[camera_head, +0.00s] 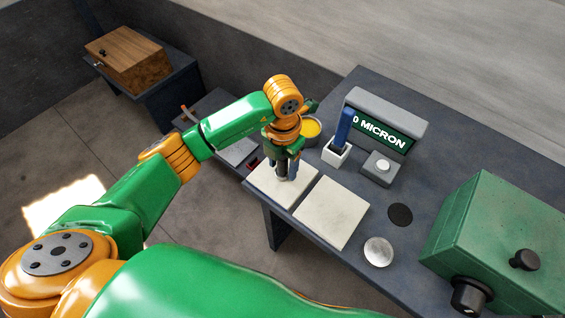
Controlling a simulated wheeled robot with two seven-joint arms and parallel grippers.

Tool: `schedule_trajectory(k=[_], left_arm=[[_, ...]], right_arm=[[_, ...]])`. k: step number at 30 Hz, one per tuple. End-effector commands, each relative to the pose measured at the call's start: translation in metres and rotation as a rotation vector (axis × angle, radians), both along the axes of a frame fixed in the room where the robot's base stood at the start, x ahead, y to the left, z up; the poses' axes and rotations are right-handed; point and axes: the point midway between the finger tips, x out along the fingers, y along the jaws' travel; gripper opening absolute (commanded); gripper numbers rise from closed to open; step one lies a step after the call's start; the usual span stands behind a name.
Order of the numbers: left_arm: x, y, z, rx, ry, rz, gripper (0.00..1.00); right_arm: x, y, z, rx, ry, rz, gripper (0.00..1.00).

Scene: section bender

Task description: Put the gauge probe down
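My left gripper (283,174) points down over the left one of two pale square plates (270,192). Dark and blue parts show at its fingertips, too small to tell whether it is open or holds something. A blue upright stick, which looks like the gauge probe (344,126), stands in a small white square holder (335,155) to the right of the gripper, apart from it. The gauge display (384,132) behind it reads "0 MICRON", its left part hidden by the blue stick. My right gripper is not in view.
A cup with yellow content (311,128) is just behind the gripper. A grey button box (378,168), second pale plate (331,212), black disc (400,215) and silver disc (379,251) lie on the dark table (455,150). A green machine (505,235) fills the right side.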

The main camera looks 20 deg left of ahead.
Motion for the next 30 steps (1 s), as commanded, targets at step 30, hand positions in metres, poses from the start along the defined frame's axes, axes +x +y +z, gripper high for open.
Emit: schedule_trajectory(k=[30], left_arm=[[0.0, 0.0, 0.124, 0.0, 0.0, 0.001, 0.6]], right_arm=[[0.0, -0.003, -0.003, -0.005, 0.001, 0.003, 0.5]])
